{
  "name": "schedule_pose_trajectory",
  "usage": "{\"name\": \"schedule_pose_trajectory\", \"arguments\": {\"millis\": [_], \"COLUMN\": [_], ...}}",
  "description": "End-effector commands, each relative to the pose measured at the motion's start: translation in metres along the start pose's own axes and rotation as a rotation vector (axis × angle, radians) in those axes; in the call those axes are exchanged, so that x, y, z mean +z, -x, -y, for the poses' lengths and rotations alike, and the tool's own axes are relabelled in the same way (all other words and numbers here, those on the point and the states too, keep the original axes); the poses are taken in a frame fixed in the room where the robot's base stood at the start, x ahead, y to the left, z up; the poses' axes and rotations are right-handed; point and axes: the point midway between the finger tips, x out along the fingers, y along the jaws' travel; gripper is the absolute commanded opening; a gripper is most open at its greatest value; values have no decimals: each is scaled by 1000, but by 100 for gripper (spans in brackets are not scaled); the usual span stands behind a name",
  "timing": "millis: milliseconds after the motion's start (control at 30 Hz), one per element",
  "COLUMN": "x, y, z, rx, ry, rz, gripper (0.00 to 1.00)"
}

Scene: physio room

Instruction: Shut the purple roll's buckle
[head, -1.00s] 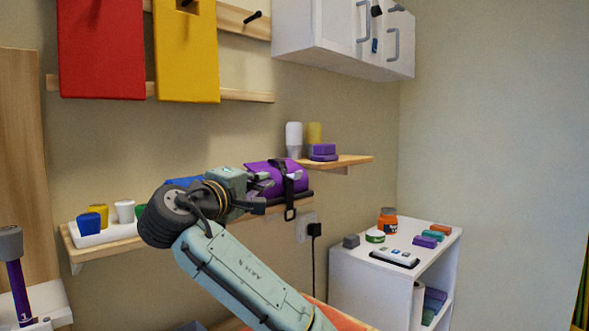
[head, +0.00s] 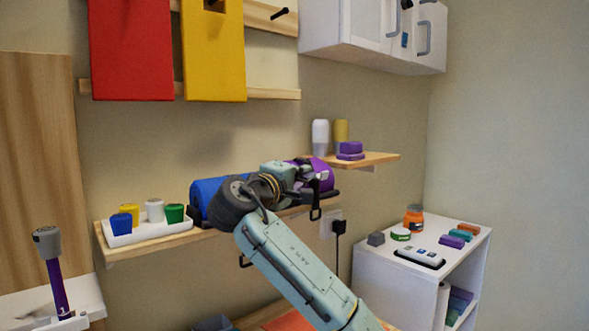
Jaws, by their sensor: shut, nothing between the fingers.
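The purple roll (head: 323,169) lies on the wall shelf, at its right end. My arm hides much of it. A dark strap with a buckle loop (head: 316,211) hangs down at its front, below the shelf edge. I cannot tell the state of the buckle's other half, which is hidden. My gripper (head: 312,188) is in front of the purple roll, close to the strap. Its fingers are shut and hold nothing; whether they touch the roll is unclear.
A blue roll (head: 206,193) lies left of the purple one. A white tray (head: 150,233) with several coloured cups stands on the shelf's left part. A higher small shelf (head: 378,159) holds bottles and purple blocks. A white cabinet (head: 388,268) stands at the lower right.

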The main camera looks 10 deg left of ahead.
Motion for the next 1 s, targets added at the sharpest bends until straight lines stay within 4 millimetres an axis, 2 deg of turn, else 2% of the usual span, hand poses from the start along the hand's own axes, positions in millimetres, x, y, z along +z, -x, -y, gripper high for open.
{"name": "schedule_pose_trajectory", "arguments": {"millis": [100,300,733,1000], "x": [0,0,1,14], "y": [-18,-32,-34,-38], "z": [-2,0,1,2], "rx": [-1,0,2,36], "ry": [1,0,-7,-107], "rz": [3,0,-1,-1], "gripper": [0,0,0,0]}}
